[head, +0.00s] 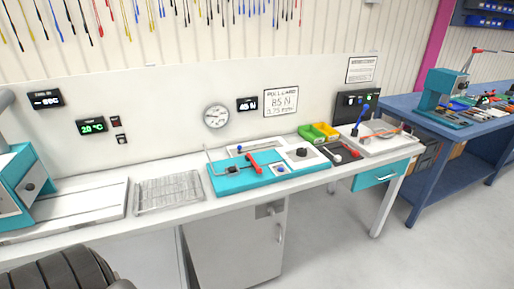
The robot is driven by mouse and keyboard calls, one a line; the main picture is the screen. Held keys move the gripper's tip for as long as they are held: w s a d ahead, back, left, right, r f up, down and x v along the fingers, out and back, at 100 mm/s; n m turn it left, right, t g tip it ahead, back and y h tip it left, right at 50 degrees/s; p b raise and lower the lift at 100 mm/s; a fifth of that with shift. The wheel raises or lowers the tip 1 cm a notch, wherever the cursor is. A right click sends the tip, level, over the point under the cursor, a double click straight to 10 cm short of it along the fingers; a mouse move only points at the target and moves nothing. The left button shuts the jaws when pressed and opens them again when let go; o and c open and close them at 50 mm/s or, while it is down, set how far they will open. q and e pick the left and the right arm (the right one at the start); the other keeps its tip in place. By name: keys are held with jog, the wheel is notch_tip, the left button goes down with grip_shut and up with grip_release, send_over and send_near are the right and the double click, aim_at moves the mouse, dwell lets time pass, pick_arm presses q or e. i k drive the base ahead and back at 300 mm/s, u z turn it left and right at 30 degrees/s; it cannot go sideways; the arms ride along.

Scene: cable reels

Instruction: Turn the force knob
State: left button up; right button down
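A teal bench fixture (222,185) with a red lever (254,163) lies on the white bench in the middle of the head view. A dark round knob (301,152) sits on its pale plate at the right. A smaller knob (280,169) is on its teal front part. I cannot tell which is the force knob. A small display (247,104) on the wall above shows a number in N, too blurred to read surely. A card (281,101) beside it reads 85 N. A round dial gauge (216,116) hangs left of the display. Neither of my grippers is in view.
A wire rack (168,193) and a teal machine (32,188) stand to the left. Green and yellow bins (318,133) and a white tray fixture (378,140) stand to the right. A blue table (420,118) is farther right. Floor is clear at the lower right.

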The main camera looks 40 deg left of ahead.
aim_at(301, 152)
jog(key=z, duration=0.2)
jog(key=i, duration=1.5)
jog(key=u, duration=2.8)
